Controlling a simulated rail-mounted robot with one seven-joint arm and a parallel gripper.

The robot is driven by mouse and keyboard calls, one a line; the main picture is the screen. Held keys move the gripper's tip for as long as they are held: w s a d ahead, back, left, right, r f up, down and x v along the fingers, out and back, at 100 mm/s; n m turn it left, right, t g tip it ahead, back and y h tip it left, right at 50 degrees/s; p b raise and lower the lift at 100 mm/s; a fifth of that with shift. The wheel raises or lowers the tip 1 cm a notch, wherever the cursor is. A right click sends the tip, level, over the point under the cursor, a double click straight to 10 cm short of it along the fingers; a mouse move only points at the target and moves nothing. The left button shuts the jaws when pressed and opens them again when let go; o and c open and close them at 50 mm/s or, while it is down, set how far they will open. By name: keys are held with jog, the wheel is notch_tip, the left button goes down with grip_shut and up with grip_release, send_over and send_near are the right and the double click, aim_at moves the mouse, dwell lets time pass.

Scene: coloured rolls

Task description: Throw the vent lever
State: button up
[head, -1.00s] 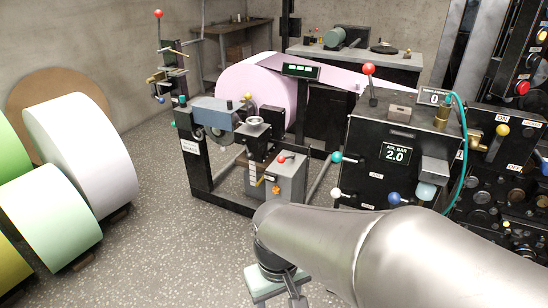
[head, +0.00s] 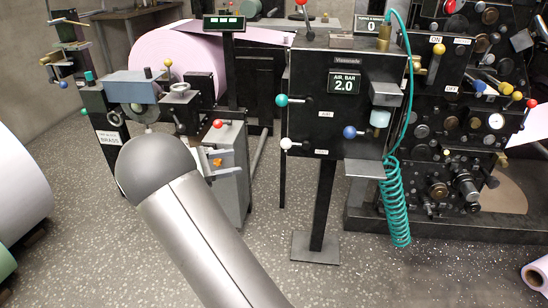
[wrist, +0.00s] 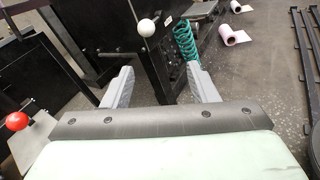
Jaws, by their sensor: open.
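The black air bar panel (head: 312,75) stands on a post in the middle of the head view. On it are a teal-knobbed lever (head: 282,100), a white-knobbed lever (head: 286,143) and a blue-knobbed lever (head: 349,132). Their small labels are too small to read surely, so I cannot tell for certain which says vent. In the wrist view the white knob (wrist: 146,27) lies ahead of my gripper (wrist: 161,72), between the lines of its two spread fingers and beyond their tips. My gripper is open and empty.
A red knob (wrist: 16,121) on a grey box is close at the left of the wrist view. A coiled teal hose (head: 395,200) hangs right of the panel. A small paper roll (head: 537,275) lies on the floor at right. Floor in front of the post is clear.

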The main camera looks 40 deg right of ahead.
aim_at(294, 144)
jog(key=s+d+h+b, duration=0.1)
jog(key=d+b, duration=0.4)
jog(key=d, duration=1.1)
jog(key=shift+d, duration=0.35)
jog(key=shift+s+f, duration=0.1)
